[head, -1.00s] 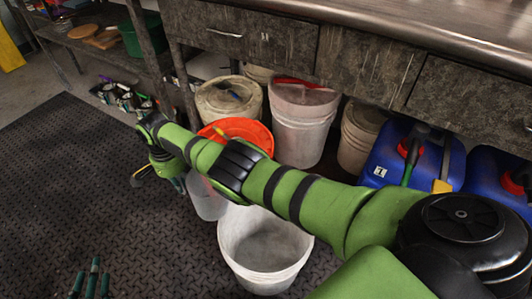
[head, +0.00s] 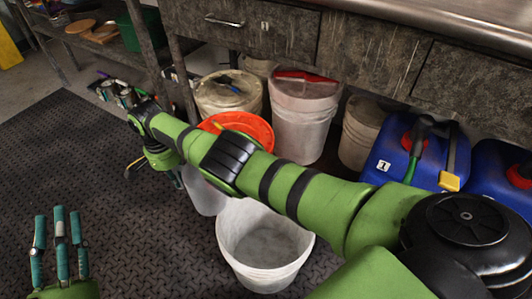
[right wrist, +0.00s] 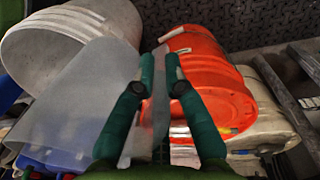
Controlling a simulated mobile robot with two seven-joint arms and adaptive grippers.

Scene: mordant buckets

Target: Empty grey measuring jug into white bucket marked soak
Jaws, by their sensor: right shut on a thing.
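A translucent grey measuring jug (head: 203,196) hangs beneath my right forearm, at the left of the white bucket, partly hidden by the arm. In the right wrist view the jug (right wrist: 75,95) fills the left middle, and my right gripper (right wrist: 160,68) is shut on its handle side. The white bucket (head: 262,273) stands open and upright on the floor, and its inside looks empty. It also shows in the right wrist view (right wrist: 75,30) at the upper left. No marking on it is legible. My left gripper (head: 61,245) is open and empty at the lower left, fingers up.
An orange round bucket or lid (head: 262,131) is just behind the jug. Lidded white buckets (head: 303,125) and blue canisters (head: 392,150) stand under the metal-topped bench (head: 380,60). The dark mat (head: 60,150) at the left is clear.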

